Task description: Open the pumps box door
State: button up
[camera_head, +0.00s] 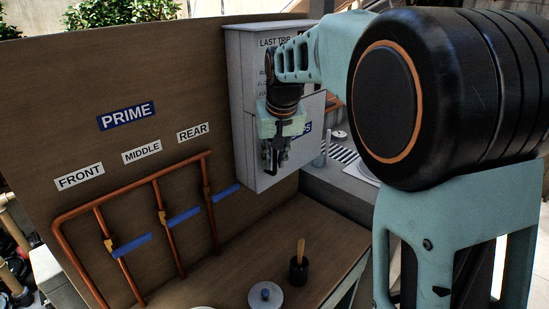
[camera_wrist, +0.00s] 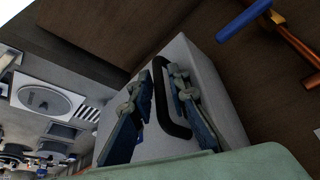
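The pumps box (camera_head: 255,160) is a pale grey box on the brown wall panel, its blue label partly hidden behind my gripper. Its door looks shut. My gripper (camera_head: 275,163) points down in front of the box's lower face. In the wrist view, the black door handle (camera_wrist: 158,98) is a curved bar on the pale box (camera_wrist: 205,65). My gripper (camera_wrist: 161,76) is open there, with one finger on each side of the handle's long bar. Both fingers stand apart; I cannot tell whether either touches the handle.
Copper pipes (camera_head: 130,197) with blue valve handles (camera_head: 184,216) run along the panel at left, under a PRIME sign (camera_head: 126,116). A dark cup with a wooden handle (camera_head: 299,268) and a round lid (camera_head: 265,295) stand on the counter (camera_head: 225,275) below. My arm fills the right side.

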grip_shut()
dwell(0.3)
jog(key=shift+d, duration=0.1)
